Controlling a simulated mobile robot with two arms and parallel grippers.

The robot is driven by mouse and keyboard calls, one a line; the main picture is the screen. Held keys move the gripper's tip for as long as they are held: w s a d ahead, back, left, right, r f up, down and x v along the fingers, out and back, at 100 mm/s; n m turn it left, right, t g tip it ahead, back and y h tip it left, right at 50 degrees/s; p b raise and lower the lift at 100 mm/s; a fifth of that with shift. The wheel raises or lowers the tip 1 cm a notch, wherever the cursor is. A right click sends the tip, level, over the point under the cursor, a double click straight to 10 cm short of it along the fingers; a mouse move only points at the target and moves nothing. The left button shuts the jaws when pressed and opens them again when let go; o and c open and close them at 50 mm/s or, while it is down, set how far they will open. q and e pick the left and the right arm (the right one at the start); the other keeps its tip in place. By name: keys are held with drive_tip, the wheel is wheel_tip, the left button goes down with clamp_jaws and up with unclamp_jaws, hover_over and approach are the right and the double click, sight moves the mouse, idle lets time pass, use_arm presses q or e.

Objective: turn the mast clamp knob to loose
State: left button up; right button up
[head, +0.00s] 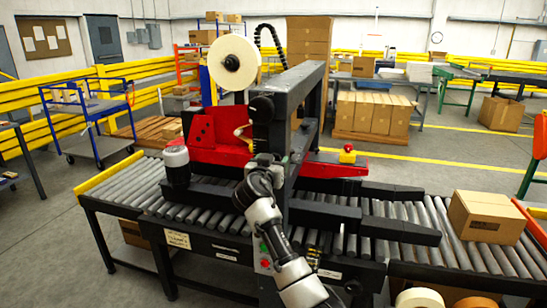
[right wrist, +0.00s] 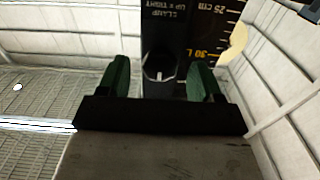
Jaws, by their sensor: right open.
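The mast clamp knob (right wrist: 160,66) shows in the right wrist view as a dark, faceted knob with a short white line on its lower part. It sits on a black plate whose lettering, upside down in this view, reads like "CLAMP UP = TIGHT". My right gripper (right wrist: 160,82) is open, with one green finger on each side of the knob; I cannot tell whether they touch it. In the head view my right gripper (head: 267,162) is at the black mast (head: 264,132) and hides the knob there. My left gripper is not in view.
A yellow-marked scale (right wrist: 208,40) runs beside the plate. A white-and-black canister (head: 176,165) stands left of my arm, a tape roll (head: 234,62) above, and a cardboard box (head: 487,217) at right.

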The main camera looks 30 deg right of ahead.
drive_tip(key=shift+x, duration=1.15)
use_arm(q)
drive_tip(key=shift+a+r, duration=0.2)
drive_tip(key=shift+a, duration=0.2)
use_arm(e)
drive_tip(key=shift+a, duration=0.1)
drive_tip(key=c, duration=0.9)
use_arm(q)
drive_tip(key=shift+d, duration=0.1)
